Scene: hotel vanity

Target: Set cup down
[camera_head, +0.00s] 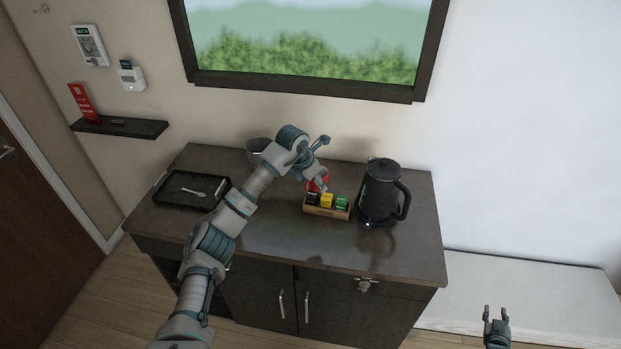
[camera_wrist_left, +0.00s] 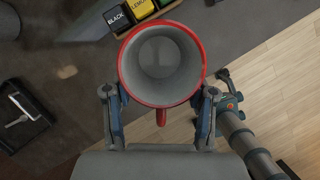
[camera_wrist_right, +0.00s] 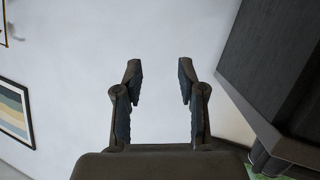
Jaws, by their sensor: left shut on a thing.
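The red cup (camera_head: 323,180) shows only in part in the head view, behind my left gripper and just behind the tea box. In the left wrist view the cup (camera_wrist_left: 160,60) is seen from above, with a red rim, an empty grey inside and its handle towards my palm. My left gripper (camera_head: 314,174) is shut on it, with one finger on each side (camera_wrist_left: 159,97). I cannot tell whether the cup's base touches the counter (camera_head: 270,235). My right gripper (camera_head: 496,315) is open and empty, off to the right of the counter; its fingers stand apart in the right wrist view (camera_wrist_right: 160,80).
A wooden box (camera_head: 327,212) with black, yellow and green tea packs stands near the cup. A black kettle (camera_head: 381,190) is to its right. A black tray (camera_head: 165,197) with a spoon lies at the left, and a grey bin-like container (camera_head: 257,147) stands behind my left arm. The front of the counter is clear.

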